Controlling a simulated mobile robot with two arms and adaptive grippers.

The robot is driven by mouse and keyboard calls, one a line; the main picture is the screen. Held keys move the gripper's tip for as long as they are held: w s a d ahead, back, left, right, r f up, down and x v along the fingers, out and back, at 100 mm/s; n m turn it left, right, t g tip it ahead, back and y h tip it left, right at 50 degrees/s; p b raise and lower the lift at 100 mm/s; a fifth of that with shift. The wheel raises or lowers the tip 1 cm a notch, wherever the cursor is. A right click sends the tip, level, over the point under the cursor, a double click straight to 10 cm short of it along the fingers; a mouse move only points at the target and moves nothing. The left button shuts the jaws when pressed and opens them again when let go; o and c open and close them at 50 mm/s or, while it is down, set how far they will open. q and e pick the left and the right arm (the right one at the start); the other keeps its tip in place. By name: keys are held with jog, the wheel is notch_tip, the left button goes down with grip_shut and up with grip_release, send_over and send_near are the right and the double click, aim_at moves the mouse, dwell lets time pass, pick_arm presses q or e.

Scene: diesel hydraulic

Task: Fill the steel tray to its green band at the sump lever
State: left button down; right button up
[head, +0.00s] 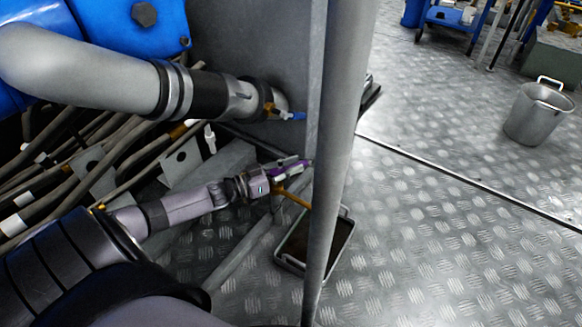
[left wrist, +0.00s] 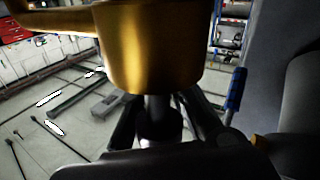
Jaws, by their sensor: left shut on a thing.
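The steel tray (head: 286,262) stands on the floor, with a dark brown surface inside. The grey post hides part of it, and I cannot make out a green band. My left gripper (head: 297,166), with purple fingers, is shut beside the post, above the tray's far side. A brass-coloured piece (head: 291,197) slants from the gripper toward the tray; it looks like the sump lever. In the left wrist view a large brass body (left wrist: 150,50) fills the upper middle, close to the fingers. Liquid flow is not visible. My right gripper is not in view.
The grey post (head: 338,150) stands just right of the gripper. A blue-handled lever (head: 293,116) sits above it, and also shows in the left wrist view (left wrist: 236,90). Cables (head: 70,165) lie left. A steel pot (head: 538,115) stands far right on open tread-plate floor.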

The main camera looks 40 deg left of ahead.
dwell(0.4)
pick_arm(q)
jog(key=c, duration=1.6)
grip_release()
jog(key=shift+o, duration=0.2)
jog(key=v, duration=1.2)
jog(key=shift+a, duration=0.1)
